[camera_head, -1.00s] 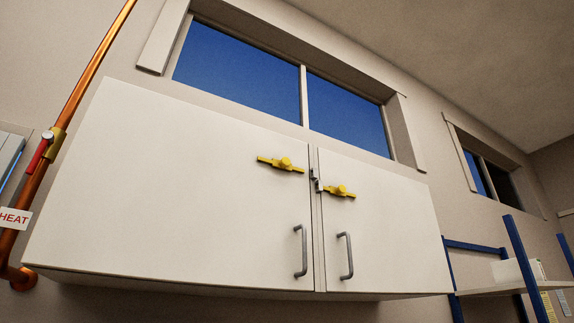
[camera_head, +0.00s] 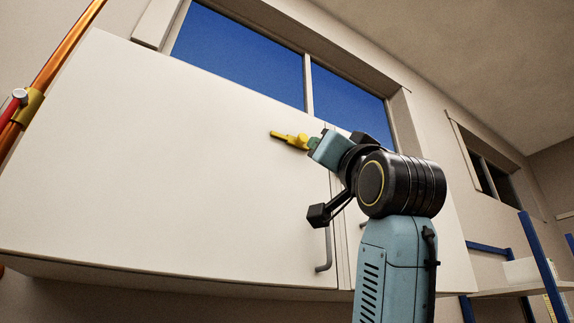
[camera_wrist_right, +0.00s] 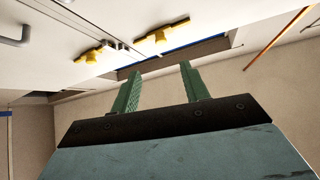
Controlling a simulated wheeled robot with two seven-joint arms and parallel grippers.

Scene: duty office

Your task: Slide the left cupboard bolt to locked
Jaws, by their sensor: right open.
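The left cupboard bolt (camera_head: 290,139) is yellow and sits high on the white left cupboard door (camera_head: 170,170), near the door gap. Its right end is hidden behind my right gripper (camera_head: 316,143) in the head view. In the right wrist view the left bolt (camera_wrist_right: 163,38) lies just beyond the fingertips, roughly in line with the gap between them. The right gripper (camera_wrist_right: 160,68) is open, with two green fingers apart and nothing between them. The right bolt (camera_wrist_right: 97,53) shows beside it; my arm hides it in the head view. My left gripper is not in view.
A grey door handle (camera_head: 327,250) hangs below my wrist. A window (camera_head: 240,55) lies above the cupboard. A copper pipe (camera_head: 50,70) with a red valve handle (camera_head: 12,108) runs at the left. Blue shelving (camera_head: 535,260) stands at the right.

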